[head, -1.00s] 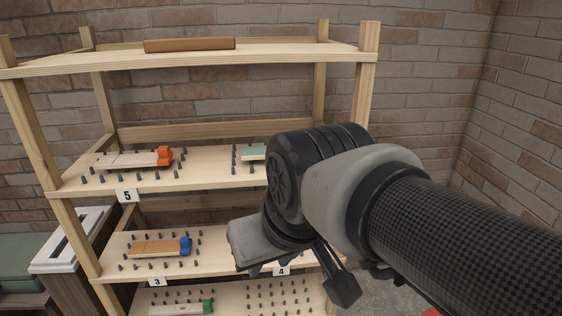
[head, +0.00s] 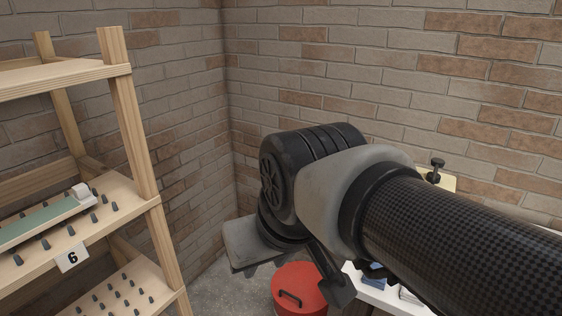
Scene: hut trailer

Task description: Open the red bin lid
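The red bin lid (head: 298,284) is low in the head view, right of centre, on a bin that stands on the floor. It is round, with a dark handle (head: 290,298) on top, and it looks closed. My arm crosses from the right edge, and my gripper hangs at its end, in front of and above the lid in the picture. A dark finger part overlaps the lid's right side. I cannot tell whether the gripper is open or shut, and I see nothing held. The bin's body is mostly out of frame.
A wooden shelf rack (head: 128,120) with pegs, a green-topped toy piece (head: 45,220) and a label 6 stands at left. A white table (head: 385,296) with blue items is right of the bin, partly behind my arm. Brick walls meet behind. Some grey floor (head: 215,290) shows between rack and bin.

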